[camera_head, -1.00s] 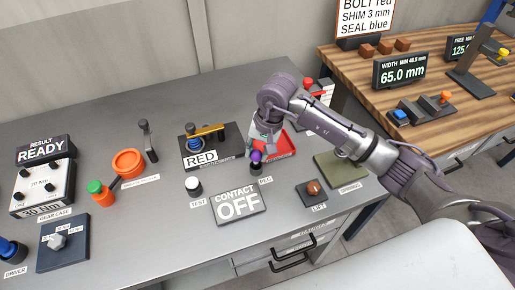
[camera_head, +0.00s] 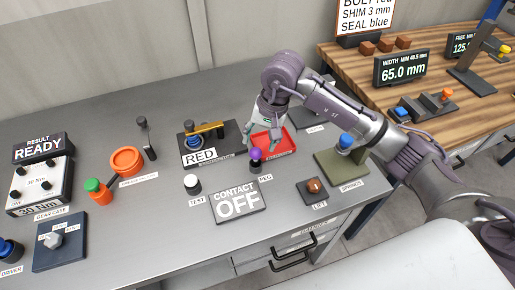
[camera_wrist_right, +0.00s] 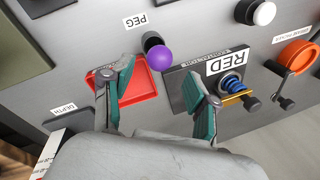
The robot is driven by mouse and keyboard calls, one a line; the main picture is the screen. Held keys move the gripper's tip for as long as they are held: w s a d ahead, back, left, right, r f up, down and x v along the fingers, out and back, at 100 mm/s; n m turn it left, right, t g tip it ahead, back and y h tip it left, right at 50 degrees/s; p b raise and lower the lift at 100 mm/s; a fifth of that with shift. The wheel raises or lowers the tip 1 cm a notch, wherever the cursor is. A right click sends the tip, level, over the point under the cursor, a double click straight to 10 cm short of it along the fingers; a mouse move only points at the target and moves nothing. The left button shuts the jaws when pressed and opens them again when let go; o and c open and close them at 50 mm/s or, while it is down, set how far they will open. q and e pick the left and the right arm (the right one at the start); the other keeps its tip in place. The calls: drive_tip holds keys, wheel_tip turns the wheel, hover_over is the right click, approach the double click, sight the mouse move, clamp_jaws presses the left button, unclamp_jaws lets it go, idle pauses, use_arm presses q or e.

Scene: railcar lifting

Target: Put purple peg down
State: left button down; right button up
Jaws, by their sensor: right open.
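The purple peg (camera_head: 256,154) has a round purple head and stands upright in a small black holder by the PEG label. It also shows in the right wrist view (camera_wrist_right: 159,58), just beyond the fingertips. My right gripper (camera_head: 261,141) is open and empty, above and behind the peg, over the near side of the red tray. In the right wrist view its two teal fingers (camera_wrist_right: 161,70) are wide apart, with clear space between them and the peg head. My left gripper is not in view.
The red tray (camera_head: 287,151) lies behind the peg. The RED contactor block (camera_head: 183,147) is to its left, with a white-topped TEST button (camera_head: 192,185) and CONTACT OFF plate (camera_head: 239,203) in front. A blue knob (camera_head: 345,141) stands on the green plate (camera_head: 330,161) at right.

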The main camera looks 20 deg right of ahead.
drive_tip(key=b+v, duration=0.2)
drive_tip(key=v, duration=0.6)
